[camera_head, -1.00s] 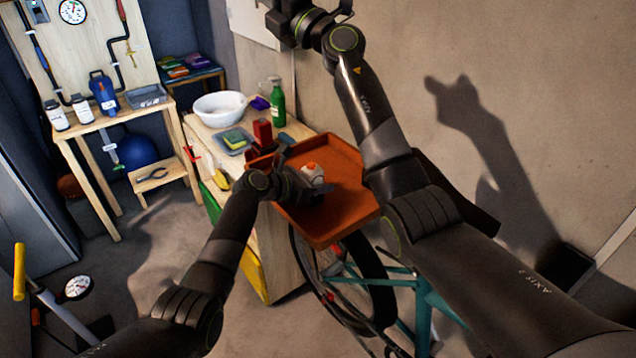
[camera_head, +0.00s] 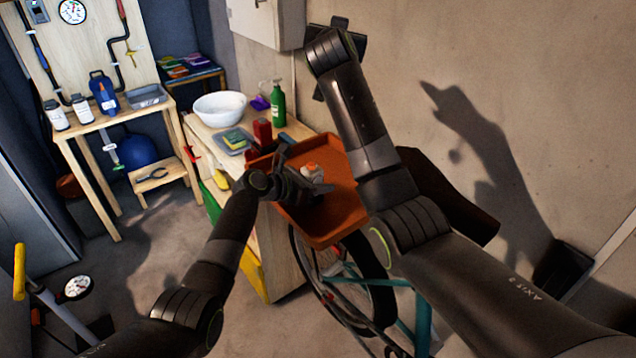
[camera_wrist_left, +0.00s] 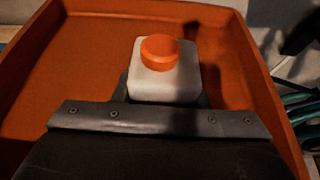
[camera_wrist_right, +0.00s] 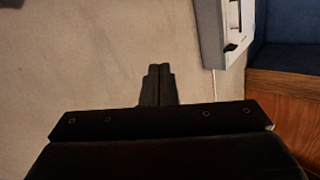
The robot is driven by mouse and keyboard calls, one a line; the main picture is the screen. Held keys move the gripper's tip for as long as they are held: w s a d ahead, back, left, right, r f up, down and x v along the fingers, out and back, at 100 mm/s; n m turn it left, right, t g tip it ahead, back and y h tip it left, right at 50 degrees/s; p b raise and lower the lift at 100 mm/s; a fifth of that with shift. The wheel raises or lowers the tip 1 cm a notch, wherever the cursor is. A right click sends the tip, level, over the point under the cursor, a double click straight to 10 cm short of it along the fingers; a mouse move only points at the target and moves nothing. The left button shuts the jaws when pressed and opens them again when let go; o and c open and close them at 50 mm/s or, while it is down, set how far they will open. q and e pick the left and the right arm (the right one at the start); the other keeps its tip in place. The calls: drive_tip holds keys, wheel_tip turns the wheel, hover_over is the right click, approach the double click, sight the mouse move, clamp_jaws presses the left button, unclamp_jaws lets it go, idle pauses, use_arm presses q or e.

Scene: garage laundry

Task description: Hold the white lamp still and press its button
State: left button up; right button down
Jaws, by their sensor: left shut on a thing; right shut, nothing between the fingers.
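The white lamp (camera_head: 311,171) is a small white block with a round orange button (camera_wrist_left: 160,51) on top. It stands upright in the orange tray (camera_head: 341,217). My left gripper (camera_head: 308,186) is shut on the lamp's body, with a finger on each side in the left wrist view (camera_wrist_left: 164,92). The button is uncovered. My right gripper (camera_wrist_right: 158,84) is shut and empty, raised near the wall, well away from the lamp. In the head view its fingers are mostly hidden behind my right wrist.
A white wall box (camera_head: 268,22) is close to my right wrist. A bicycle wheel (camera_head: 375,285) is below the tray.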

wheel_tip(320, 180, down, 8)
drive_tip(key=s+a+m+g+y, duration=0.2)
drive_tip(key=s+a+g, duration=0.1)
drive_tip(key=g, duration=0.2)
drive_tip(key=m+g+y, duration=0.1)
drive_tip(key=g+y, duration=0.1)
drive_tip(key=g, duration=0.3)
hover_over(311, 166)
wheel_tip(311, 166, down, 7)
drive_tip(key=shift+f, duration=3.7)
drive_tip(key=shift+f, duration=0.15)
drive_tip(key=shift+f, duration=0.25)
drive_tip(key=shift+f, duration=0.45)
drive_tip(key=shift+r, duration=0.9)
